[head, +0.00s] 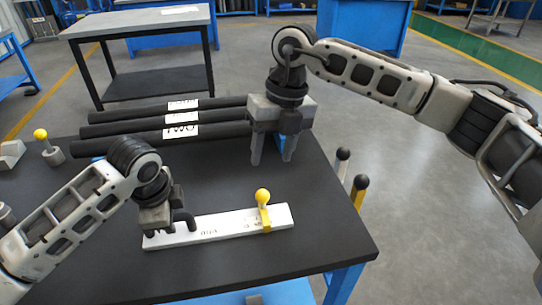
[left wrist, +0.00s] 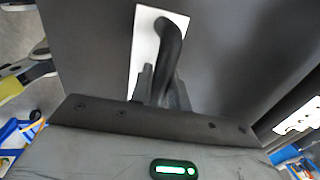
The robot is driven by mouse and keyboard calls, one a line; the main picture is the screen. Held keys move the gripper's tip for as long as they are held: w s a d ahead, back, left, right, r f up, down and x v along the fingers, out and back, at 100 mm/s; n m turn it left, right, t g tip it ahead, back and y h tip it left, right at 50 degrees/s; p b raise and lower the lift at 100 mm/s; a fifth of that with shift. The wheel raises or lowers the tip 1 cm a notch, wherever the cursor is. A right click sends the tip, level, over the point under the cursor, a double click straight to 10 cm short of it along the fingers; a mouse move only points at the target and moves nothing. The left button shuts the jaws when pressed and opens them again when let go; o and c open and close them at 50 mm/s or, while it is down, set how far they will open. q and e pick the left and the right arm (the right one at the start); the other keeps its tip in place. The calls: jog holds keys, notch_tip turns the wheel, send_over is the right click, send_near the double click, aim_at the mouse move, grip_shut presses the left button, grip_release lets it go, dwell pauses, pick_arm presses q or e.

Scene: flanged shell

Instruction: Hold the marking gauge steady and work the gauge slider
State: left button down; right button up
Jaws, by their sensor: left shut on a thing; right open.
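The marking gauge (head: 225,224) is a long white bar lying on the dark table top. Its gauge slider (head: 265,214) is a yellow collar with a yellow ball knob, near the bar's right end. My left gripper (head: 172,228) is at the bar's left end, shut on a black curved handle (head: 190,216) that rises from the bar. The left wrist view shows this handle (left wrist: 170,50) between the fingers and part of the white bar (left wrist: 146,40). My right gripper (head: 271,157) is open and empty, above the table beyond the slider and apart from it.
Several black rods with white labels (head: 180,130) lie along the table's far side. A small yellow-knobbed piece (head: 42,136) stands at the far left. The table (head: 320,240) is clear around the gauge's right end.

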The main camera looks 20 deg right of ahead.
pick_arm(q)
jog(key=c, duration=1.3)
grip_release()
jog(key=shift+o, duration=0.2)
